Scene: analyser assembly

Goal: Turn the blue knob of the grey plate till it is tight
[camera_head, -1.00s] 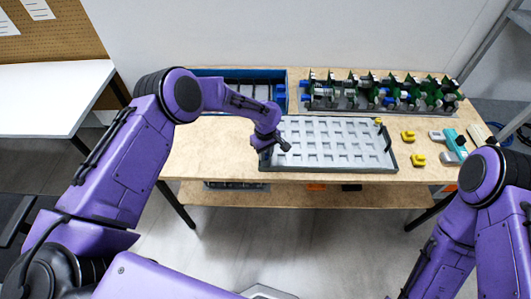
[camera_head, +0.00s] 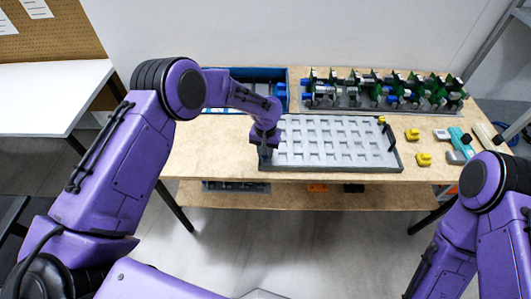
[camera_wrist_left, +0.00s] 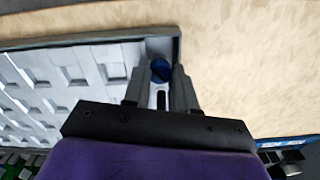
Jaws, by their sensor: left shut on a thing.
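The grey plate (camera_head: 335,138), a tray with rows of square recesses, lies at the front of the wooden table. My left gripper (camera_head: 265,159) points down at the plate's front left corner. The left wrist view shows the blue knob (camera_wrist_left: 160,70) at a corner of the plate (camera_wrist_left: 60,65), between the fingertips of my left gripper (camera_wrist_left: 161,80). The gripper is shut on the knob, and its fingers partly hide it. The knob is hidden in the head view. My right arm is at the right, with its gripper out of view.
A blue-walled crate (camera_head: 283,92) stands behind the plate. A rack with green boards (camera_head: 395,92) is at the back right. Yellow parts (camera_head: 412,134) and a teal tool (camera_head: 460,141) lie right of the plate. A dark handle stands at the plate's right side.

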